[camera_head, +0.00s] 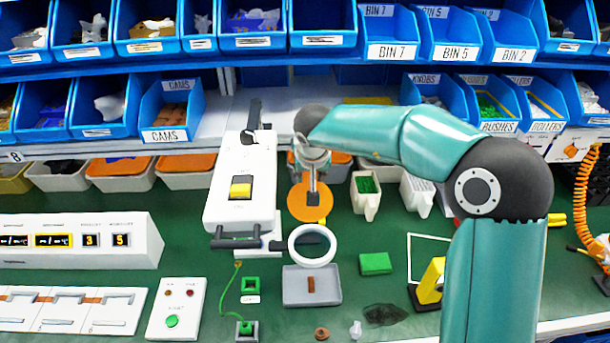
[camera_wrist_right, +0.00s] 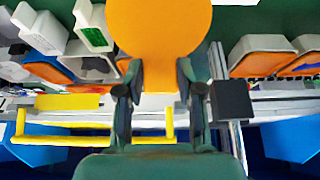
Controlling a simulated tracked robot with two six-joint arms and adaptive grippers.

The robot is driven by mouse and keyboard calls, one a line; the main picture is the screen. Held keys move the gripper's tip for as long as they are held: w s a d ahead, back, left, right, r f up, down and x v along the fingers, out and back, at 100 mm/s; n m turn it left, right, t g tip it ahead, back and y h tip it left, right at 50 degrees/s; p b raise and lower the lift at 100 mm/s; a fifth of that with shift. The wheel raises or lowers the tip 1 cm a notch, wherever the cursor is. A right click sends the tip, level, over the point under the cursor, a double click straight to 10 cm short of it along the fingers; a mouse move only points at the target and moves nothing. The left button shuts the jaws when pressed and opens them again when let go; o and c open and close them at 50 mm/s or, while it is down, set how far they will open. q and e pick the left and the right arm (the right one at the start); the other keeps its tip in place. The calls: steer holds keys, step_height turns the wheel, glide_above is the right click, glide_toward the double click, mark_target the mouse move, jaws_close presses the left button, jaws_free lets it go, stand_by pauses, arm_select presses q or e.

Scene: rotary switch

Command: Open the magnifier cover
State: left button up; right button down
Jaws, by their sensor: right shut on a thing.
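The magnifier's round lens with a white ring (camera_head: 312,245) stands at the lower right of the white device (camera_head: 240,190) in the head view. The orange magnifier cover (camera_head: 308,204) is a round disc just above and behind the ring, and the lens is uncovered. My right gripper (camera_head: 313,188) reaches down to the cover from above. In the right wrist view, the fingers of the right gripper (camera_wrist_right: 157,85) are shut on the tab of the orange cover (camera_wrist_right: 162,30). My left gripper is not in view.
A grey tray (camera_head: 292,299) with a small brown piece lies below the lens. A green block (camera_head: 375,264) and a yellow-and-black item (camera_head: 430,283) lie to the right. Blue bins (camera_head: 390,35) line the shelves behind. Some green bench is clear around the tray.

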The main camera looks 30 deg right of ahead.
steer(key=shift+w+d+f, duration=0.1)
steer(key=shift+w, duration=0.05)
steer(key=c, duration=1.1)
jaws_free()
steer(key=o, duration=0.3)
steer(key=shift+w+d+f, duration=0.1)
steer(key=shift+w+f, duration=0.05)
steer(key=shift+o, duration=0.4)
steer(key=shift+w+f, duration=0.2)
steer(key=shift+w, duration=0.05)
steer(key=shift+s+r, duration=0.3)
steer(key=shift+r, duration=0.4)
steer(key=v, duration=1)
steer(key=shift+s+r, duration=0.15)
steer(key=shift+r, duration=0.2)
